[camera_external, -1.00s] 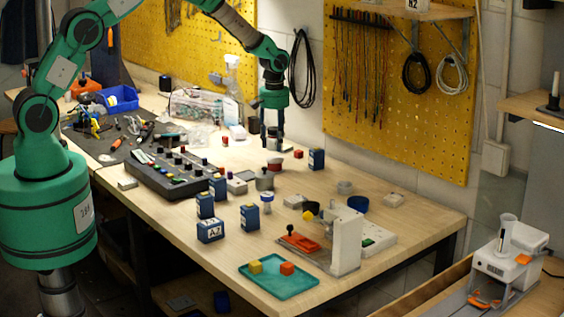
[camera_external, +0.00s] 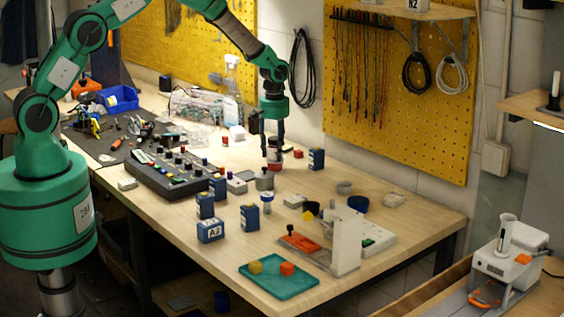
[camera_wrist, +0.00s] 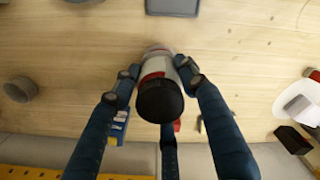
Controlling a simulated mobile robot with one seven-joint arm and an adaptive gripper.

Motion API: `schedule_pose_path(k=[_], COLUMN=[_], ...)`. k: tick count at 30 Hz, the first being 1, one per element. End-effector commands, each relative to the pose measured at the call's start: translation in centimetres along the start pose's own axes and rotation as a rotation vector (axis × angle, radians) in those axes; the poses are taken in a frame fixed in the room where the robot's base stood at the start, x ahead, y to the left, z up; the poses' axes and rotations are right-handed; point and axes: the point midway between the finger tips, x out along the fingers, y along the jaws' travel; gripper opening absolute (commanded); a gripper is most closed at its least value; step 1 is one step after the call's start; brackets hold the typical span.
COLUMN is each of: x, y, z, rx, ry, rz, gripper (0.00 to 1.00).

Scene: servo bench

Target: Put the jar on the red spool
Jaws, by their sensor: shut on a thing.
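The jar (camera_wrist: 160,100) has a black lid and a pale body with a red band. My gripper (camera_wrist: 156,75) is shut on it, with fingers around its sides. In the external view my gripper (camera_external: 274,148) points down and holds the jar (camera_external: 274,154) upright, directly over the red spool (camera_external: 274,167). The spool is small and mostly hidden under the jar in this view. In the wrist view only a pale edge shows beyond the jar, possibly the spool. I cannot tell whether jar and spool touch.
A grey cylinder (camera_external: 264,180) stands just in front. A control panel (camera_external: 175,175) lies to the left. A teal tray (camera_external: 280,288) is at the front edge. Bare tabletop lies right of the spool.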

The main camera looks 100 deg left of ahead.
Motion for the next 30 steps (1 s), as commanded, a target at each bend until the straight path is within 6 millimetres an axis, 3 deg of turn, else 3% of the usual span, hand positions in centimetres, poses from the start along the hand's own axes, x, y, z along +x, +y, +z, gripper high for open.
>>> schedule_pose_path(k=[5, 6, 9, 22, 30], x=[0.3, 0.3, 0.3, -0.2, -2.9], y=[0.0, 0.0, 0.0, 0.0, 0.1], z=[0.0, 0.0, 0.0, 0.0, 0.0], rx=[0.000, 0.000, 0.000, 0.000, 0.000], ry=[0.000, 0.000, 0.000, 0.000, 0.001], rz=[0.000, 0.000, 0.000, 0.000, 0.002], gripper=[0.12, 0.47, 0.61, 0.61, 0.61])
